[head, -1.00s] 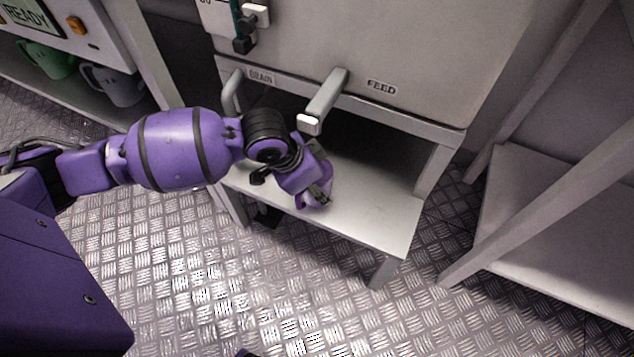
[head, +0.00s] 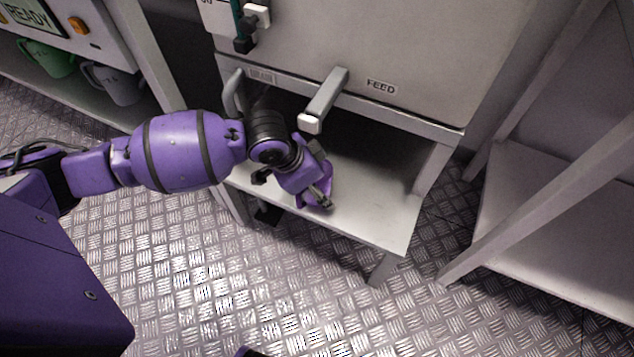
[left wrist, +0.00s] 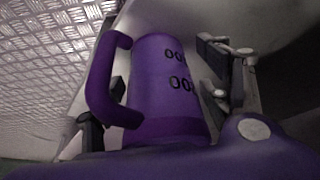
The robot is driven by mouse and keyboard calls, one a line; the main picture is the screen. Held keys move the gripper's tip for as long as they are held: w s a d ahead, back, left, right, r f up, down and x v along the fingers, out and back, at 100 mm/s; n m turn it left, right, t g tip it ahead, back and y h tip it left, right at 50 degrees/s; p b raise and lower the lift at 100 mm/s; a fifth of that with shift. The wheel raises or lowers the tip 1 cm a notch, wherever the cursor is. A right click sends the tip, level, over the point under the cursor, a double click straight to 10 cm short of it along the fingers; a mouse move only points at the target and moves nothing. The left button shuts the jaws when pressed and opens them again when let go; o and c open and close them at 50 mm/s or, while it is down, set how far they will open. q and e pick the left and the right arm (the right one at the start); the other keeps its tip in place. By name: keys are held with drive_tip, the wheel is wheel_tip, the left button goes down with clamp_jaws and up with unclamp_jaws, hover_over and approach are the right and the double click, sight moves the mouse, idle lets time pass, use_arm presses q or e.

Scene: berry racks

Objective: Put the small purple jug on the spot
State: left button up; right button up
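The small purple jug (left wrist: 165,85) fills the middle of the left wrist view, its handle on the left and dark digits on its side. In the head view only part of the jug (head: 327,172) shows past my gripper; it appears to stand on the pale lower shelf (head: 375,215) of the machine. My left gripper (head: 318,176) is around the jug. In the left wrist view its fingers (left wrist: 165,97) are spread on either side, with a narrow gap on the right. No marked spot is visible; the jug and gripper cover part of the shelf. My right gripper is not in view.
A grey lever (head: 323,100) juts out above the shelf beside the FEED label (head: 381,87). A second handle (head: 233,93) is left of it. A green mug (head: 48,60) and a grey mug (head: 113,84) stand on the left rack. The shelf's right part is clear.

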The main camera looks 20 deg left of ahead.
use_arm(q)
drive_tip(key=v, duration=0.7)
drive_tip(key=shift+r, duration=0.25)
drive_tip(key=shift+s, duration=0.1)
idle(0.5)
